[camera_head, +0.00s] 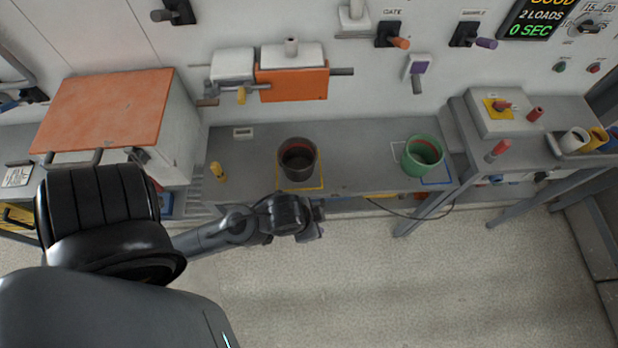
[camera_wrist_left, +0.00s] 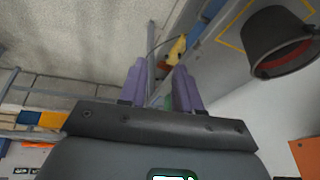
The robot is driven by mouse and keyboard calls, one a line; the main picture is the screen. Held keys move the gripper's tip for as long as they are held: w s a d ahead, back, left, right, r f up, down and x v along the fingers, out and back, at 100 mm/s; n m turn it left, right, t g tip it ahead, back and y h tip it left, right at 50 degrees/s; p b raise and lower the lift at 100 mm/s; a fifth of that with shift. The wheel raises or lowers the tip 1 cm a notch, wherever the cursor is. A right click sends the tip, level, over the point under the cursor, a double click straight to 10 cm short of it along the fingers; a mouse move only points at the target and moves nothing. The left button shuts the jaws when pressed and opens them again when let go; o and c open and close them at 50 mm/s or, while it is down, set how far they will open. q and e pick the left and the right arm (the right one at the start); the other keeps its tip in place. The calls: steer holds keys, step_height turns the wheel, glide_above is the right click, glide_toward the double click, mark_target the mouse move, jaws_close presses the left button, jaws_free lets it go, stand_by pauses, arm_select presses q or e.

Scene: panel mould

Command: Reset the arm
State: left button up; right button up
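My left arm comes in from the left in the head view and reaches out in front of the bench. Its gripper (camera_head: 316,216) is below the bench's front edge in that picture, apart from the dark bucket. In the left wrist view the two purple fingers of the gripper (camera_wrist_left: 160,70) stand apart, and I see nothing held between them. My right arm and gripper are not in view.
A dark bucket (camera_head: 298,160) stands in a yellow outline on the grey bench (camera_head: 350,145). A green bucket (camera_head: 422,156) stands further right. An orange-topped box (camera_head: 105,108) is at left. Open floor (camera_head: 340,280) lies in front.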

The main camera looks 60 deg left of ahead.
arm_select(q)
steer(key=shift+s+d+n+g, duration=0.2)
steer(key=shift+s+n+g, duration=0.25)
steer(key=shift+s, duration=0.45)
steer(key=shift+r, duration=0.2)
step_height(320, 180, up, 26)
steer(key=p, duration=2.6)
steer(key=shift+f, duration=0.1)
